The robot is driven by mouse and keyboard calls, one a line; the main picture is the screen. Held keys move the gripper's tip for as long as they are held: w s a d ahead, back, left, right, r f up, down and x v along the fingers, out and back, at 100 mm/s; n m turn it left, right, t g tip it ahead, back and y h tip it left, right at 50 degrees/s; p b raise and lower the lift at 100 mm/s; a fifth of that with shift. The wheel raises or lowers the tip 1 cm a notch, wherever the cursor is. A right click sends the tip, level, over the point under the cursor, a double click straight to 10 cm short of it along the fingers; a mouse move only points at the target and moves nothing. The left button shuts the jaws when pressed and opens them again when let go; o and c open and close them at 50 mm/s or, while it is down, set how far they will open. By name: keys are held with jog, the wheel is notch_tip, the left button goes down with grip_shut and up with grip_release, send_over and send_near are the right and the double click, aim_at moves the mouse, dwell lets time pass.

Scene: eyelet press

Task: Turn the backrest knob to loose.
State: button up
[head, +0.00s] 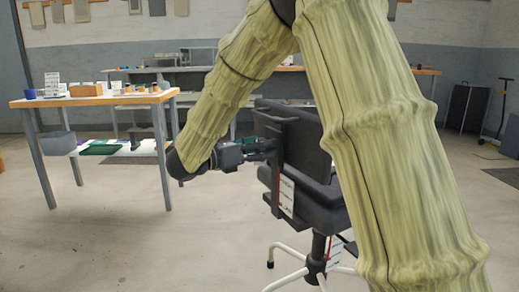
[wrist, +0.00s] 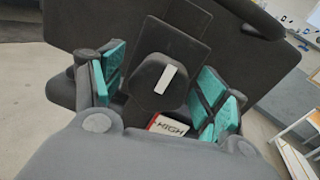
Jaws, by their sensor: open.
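In the wrist view, the backrest knob (wrist: 158,84) is a dark rounded knob with a white bar mark, tilted a little from upright. It sits on a dark plate on the back of the chair's backrest (wrist: 80,35). My gripper (wrist: 161,88) is open, with its teal-padded fingers on either side of the knob; I cannot tell whether they touch it. In the head view, my gripper (head: 268,150) is at the rear of the chair backrest (head: 308,143), and the knob is hidden there.
A label reading HIGH (wrist: 170,125) shows below the knob. The head view shows a label strip (head: 286,195) on the chair's back and a white-legged base (head: 316,268). A wooden-topped table (head: 95,100) with small items stands at left. The floor between is clear.

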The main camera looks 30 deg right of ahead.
jog(key=c, duration=1)
jog(key=shift+c, duration=0.2)
